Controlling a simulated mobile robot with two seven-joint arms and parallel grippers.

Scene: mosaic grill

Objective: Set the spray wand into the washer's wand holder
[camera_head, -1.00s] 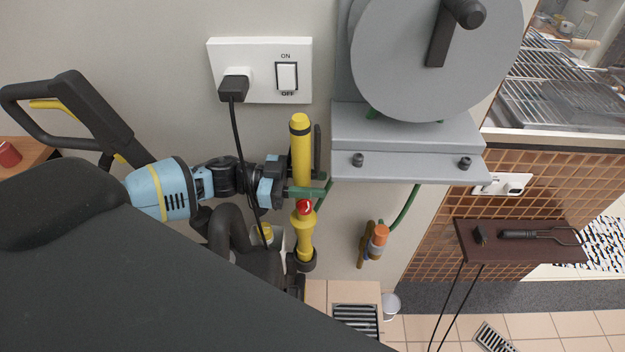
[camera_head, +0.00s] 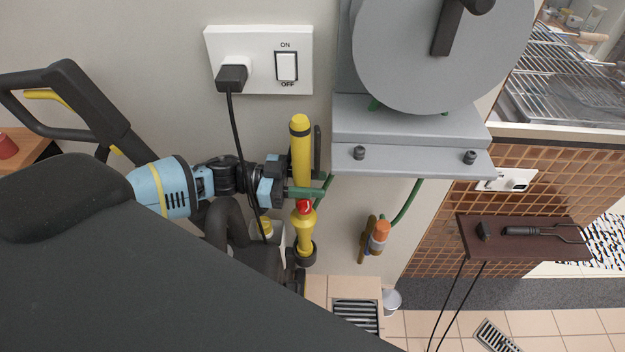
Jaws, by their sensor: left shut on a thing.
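The yellow spray wand (camera_head: 301,155) stands upright in front of the wall, with a black band near its top and a red part midway. My left gripper (camera_head: 304,193), with green fingers, is shut on the wand around its middle. The wand's lower end meets a dark ring-shaped part (camera_head: 303,254), seemingly the wand holder; I cannot tell how deep it sits in it. The washer's black handle with a yellow lever (camera_head: 60,97) rises at the left. Most of the washer's body is hidden behind a large dark shape. My right gripper is not in view.
A grey hose reel (camera_head: 410,135) overhangs to the right of the wand. A black cord runs from the wall socket (camera_head: 300,60) down past my left wrist. An orange-topped tap (camera_head: 381,232) and a dark shelf (camera_head: 520,240) are further right.

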